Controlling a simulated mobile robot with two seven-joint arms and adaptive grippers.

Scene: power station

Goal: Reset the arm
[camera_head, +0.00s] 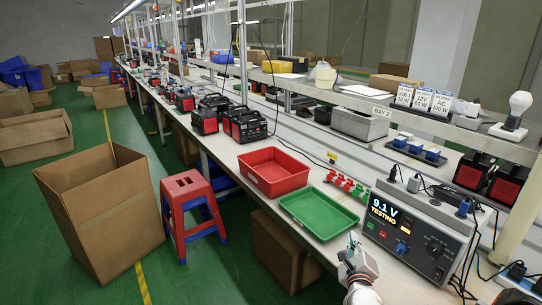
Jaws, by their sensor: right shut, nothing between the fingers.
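My right gripper (352,245) shows at the bottom, right of centre, at the end of my pale forearm. It is shut and empty, and points away from me. It is over the front part of the workbench (405,287), just below the green tray (318,213) in the picture and left of the tester (412,240). I cannot tell its exact height above the bench. My left gripper is not in view.
A red tray (273,171) sits beyond the green one; both look empty. Power stations (245,124) stand farther along the bench. The tester reads 9.1 V TESTING, with cables at its right. A red stool (186,186) and an open cardboard box (100,212) stand on the floor.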

